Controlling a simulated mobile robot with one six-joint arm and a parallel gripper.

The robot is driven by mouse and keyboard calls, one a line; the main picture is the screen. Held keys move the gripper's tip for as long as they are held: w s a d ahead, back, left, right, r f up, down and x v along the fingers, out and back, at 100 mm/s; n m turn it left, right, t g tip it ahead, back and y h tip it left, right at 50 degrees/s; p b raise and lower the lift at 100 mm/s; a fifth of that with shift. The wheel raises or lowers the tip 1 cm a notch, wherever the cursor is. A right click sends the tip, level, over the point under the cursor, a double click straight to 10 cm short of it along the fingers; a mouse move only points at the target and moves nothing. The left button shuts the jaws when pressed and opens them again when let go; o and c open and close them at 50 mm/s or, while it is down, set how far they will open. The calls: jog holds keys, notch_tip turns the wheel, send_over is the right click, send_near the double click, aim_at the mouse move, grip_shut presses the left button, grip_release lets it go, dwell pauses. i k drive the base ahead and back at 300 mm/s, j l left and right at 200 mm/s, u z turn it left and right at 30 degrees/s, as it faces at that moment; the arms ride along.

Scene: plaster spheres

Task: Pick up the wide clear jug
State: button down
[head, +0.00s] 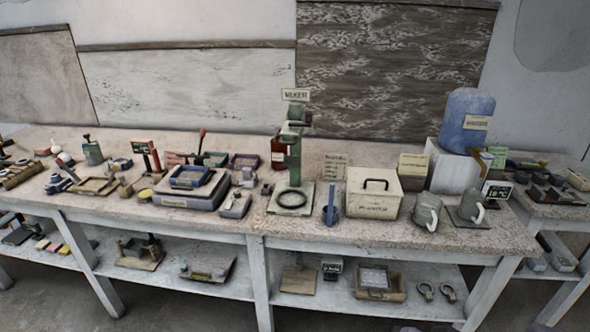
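No plainly clear jug stands out. Two grey-green jug-like vessels stand near the right front of the long bench. The left vessel (427,208) has a pale curved handle at its lower right. The right vessel (468,205) also has a pale handle and sits on a dark flat plate. Which of them is the wide clear jug, I cannot tell. A large blue container (466,118) with a label stands behind them on a white block (453,168). My gripper is not in view.
A cream box with a black handle (373,194) stands left of the vessels. A stand with a black ring (290,198) and a blue upright (330,206) are farther left. The lower shelf holds trays.

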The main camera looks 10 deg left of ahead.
aim_at(428, 205)
jog(key=i+j, duration=0.2)
jog(key=i, duration=0.25)
jog(key=i+j+z, duration=0.1)
jog(key=i+j, duration=0.15)
jog(key=i, duration=0.2)
jog(key=i+j, duration=0.25)
jog(key=i, duration=0.25)
